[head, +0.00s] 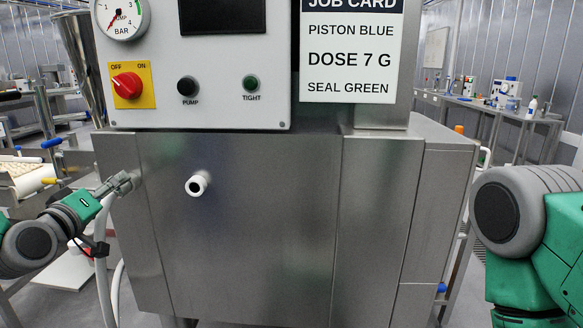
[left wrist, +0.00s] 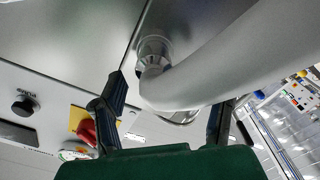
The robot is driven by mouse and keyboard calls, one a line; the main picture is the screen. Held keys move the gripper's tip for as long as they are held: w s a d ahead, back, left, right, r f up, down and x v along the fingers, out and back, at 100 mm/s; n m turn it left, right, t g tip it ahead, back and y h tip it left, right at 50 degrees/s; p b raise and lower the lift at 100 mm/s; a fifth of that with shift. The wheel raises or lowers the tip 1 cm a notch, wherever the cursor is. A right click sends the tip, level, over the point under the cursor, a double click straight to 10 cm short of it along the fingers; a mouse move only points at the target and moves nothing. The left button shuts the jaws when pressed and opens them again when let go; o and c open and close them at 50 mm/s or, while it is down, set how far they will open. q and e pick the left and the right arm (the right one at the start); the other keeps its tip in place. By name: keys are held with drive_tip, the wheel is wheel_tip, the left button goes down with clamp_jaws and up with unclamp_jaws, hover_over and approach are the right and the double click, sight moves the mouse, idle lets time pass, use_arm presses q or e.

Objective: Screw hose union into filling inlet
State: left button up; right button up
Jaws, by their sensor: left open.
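My left gripper (head: 121,183) is at the left edge of the steel machine (head: 235,235). In the left wrist view its fingers (left wrist: 172,92) are open, one on each side of a thick white hose (left wrist: 235,60). The hose ends in a round metal hose union (left wrist: 153,47) close to the machine's steel wall. I cannot tell whether the union is seated in an inlet, as the joint is hidden. In the head view the hose (head: 102,240) hangs below the gripper. A white stub with a dark opening (head: 197,184) sticks out of the machine's front. My right gripper is out of view.
Above the stub is a control panel with a gauge (head: 122,12), a red switch (head: 127,86) and PUMP (head: 187,87) and TIGHT (head: 251,84) buttons. A job card (head: 350,55) hangs beside it. A cluttered bench (head: 490,103) stands far right. Space before the front is clear.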

use_arm(q)
drive_tip(key=s+p, duration=0.2)
drive_tip(key=s, duration=0.5)
drive_tip(key=shift+a, duration=0.2)
idle(0.4)
